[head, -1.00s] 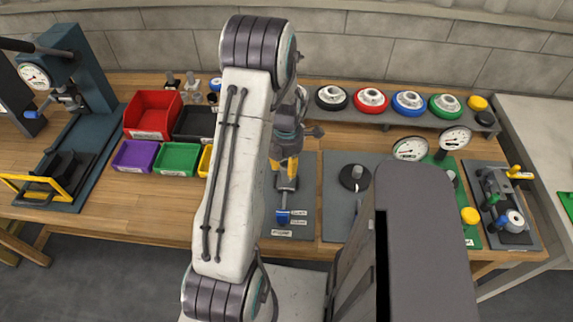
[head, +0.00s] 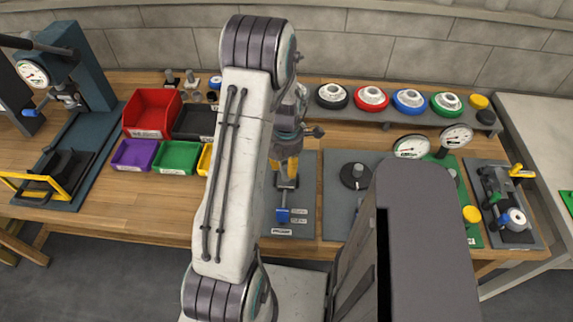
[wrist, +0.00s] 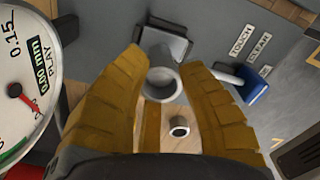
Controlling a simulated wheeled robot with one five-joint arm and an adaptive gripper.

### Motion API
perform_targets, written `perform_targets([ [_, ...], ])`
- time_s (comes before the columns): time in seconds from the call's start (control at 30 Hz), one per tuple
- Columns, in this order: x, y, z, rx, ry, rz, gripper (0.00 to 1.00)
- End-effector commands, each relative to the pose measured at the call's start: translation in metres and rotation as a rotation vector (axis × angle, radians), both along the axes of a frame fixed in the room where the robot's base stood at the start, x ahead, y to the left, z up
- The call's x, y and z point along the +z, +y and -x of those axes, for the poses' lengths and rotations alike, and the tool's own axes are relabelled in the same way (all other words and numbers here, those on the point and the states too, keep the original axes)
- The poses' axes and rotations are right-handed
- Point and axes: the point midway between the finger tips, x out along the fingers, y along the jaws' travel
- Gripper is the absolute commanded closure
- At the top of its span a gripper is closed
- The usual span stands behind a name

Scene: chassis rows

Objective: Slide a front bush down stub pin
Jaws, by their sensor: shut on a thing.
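My gripper (head: 286,167) has yellow fingers and points down over the grey fixture plate (head: 304,165) in the middle of the bench. In the wrist view the fingers (wrist: 163,62) are shut on a grey hollow bush (wrist: 162,84), whose open end faces the camera. A dark square block (wrist: 168,46) lies just beyond it; it also shows below the fingertips in the head view (head: 287,183). The stub pin cannot be told apart from the bush and block, so I cannot tell how far the bush is over it.
A blue-ended lever (head: 283,215) lies beside labels on the plate. A small grey tube (wrist: 179,127) stands near the fingers. A dial gauge (wrist: 25,85) fills the wrist view's left edge. Coloured bins (head: 178,157) are left; wheels (head: 370,98) line the back right.

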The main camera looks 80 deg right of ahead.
Motion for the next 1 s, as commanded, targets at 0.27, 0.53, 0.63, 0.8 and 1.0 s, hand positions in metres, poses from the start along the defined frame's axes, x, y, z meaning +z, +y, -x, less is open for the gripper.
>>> perform_targets([
  [0.27,-0.010,0.000,0.000,0.000,0.000,0.000,1.00],
  [0.53,-0.013,0.000,0.000,0.000,0.000,0.000,1.00],
  [0.63,-0.013,0.000,0.000,0.000,0.000,0.000,1.00],
  [0.8,-0.013,0.000,0.000,0.000,0.000,0.000,0.58],
  [1.0,-0.013,0.000,0.000,0.000,0.000,0.000,0.42],
])
